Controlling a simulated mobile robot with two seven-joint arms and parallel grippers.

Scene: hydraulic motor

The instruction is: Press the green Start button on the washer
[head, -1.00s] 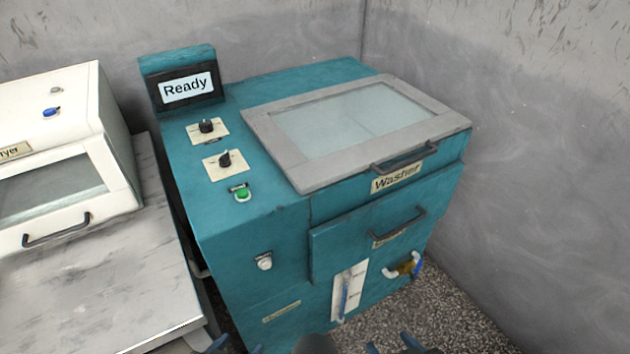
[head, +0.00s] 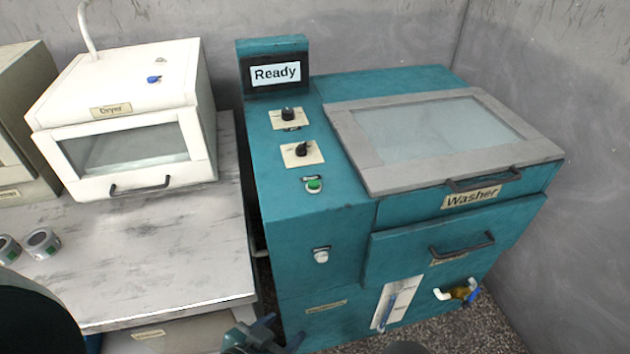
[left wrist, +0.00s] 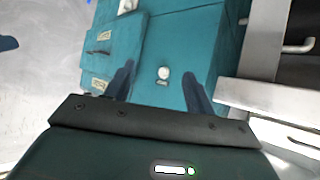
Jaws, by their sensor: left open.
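The teal washer (head: 330,225) stands in the middle of the head view, and its screen (head: 276,74) reads "Ready". The green Start button (head: 314,185) is on its top left panel, below two black knobs (head: 302,150). The washer's lid (head: 440,135) is shut. My left gripper (head: 268,333) is at the bottom of the head view, low in front of the washer and well below the button. In the left wrist view its two fingers (left wrist: 158,92) are apart and empty, facing the washer's front with a white knob (left wrist: 163,73). My right gripper does not show clearly.
A table (head: 170,265) to the left holds a white dryer (head: 130,125) and rolls of tape (head: 42,243). A narrow gap separates the table from the washer. A drawer handle (head: 462,246) and a valve (head: 460,291) stick out of the washer's front.

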